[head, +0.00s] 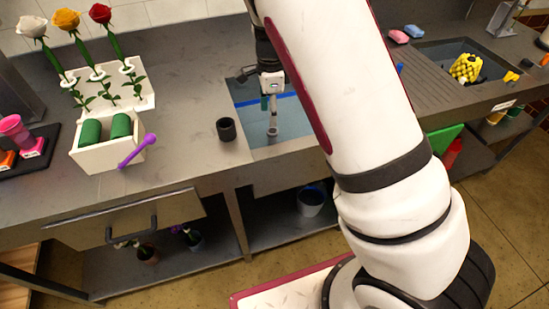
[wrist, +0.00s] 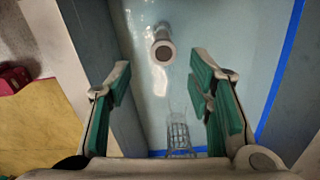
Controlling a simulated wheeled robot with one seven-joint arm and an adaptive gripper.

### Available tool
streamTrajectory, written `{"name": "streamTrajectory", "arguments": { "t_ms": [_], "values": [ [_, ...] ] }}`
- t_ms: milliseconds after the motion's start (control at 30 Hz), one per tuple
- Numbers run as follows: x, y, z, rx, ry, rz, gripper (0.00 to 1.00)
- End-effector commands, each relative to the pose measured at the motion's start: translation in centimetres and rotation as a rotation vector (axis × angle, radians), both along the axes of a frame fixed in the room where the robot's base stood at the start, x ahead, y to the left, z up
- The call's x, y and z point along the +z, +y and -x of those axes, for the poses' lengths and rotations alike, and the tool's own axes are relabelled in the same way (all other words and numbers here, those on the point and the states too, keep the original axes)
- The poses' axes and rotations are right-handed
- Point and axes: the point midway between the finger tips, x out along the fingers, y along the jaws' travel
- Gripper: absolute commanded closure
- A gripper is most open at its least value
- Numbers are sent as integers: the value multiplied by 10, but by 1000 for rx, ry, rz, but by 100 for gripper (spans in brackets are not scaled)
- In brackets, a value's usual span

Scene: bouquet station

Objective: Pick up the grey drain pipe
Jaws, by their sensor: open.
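My gripper (head: 269,103) points down over the blue basin. In the wrist view its green-padded fingers (wrist: 160,85) are spread wide with nothing gripped. A grey pipe with a round open end (wrist: 163,47), apparently the drain pipe, lies on the pale blue basin floor beyond the fingertips. Its far part runs towards the top of the wrist view. In the head view a grey upright shape (head: 273,126) shows just below my gripper; I cannot tell whether it is the same pipe. A clear, ribbed object (wrist: 180,135) lies nearer the palm in the wrist view.
A dark cup (head: 226,130) stands on the counter left of the basin. Further left are a white flower holder (head: 95,158) with green rolls and a purple tool (head: 138,152). The basin wall (wrist: 95,35) rises close to one finger. Another sink (head: 490,62) holds yellow items.

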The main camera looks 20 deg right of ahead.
Motion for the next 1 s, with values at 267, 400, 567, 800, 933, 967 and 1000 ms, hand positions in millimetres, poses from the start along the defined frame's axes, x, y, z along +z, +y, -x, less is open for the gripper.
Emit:
{"name": "streamTrajectory", "arguments": {
  "t_ms": [267,400,567,800,933,967,1000],
  "values": [
    [-33,-2,-3,-24,3,13,53],
    [-61,-2,-3,-22,4,13,53],
    [-83,-2,-3,-20,2,12,53],
    [-98,-3,-3,-20,2,12,53],
    [-117,-6,-5,-20,3,12,53],
    [-121,-7,-5,-20,3,13,53],
    [-127,-7,-6,-21,3,11,53]
  ]
}}
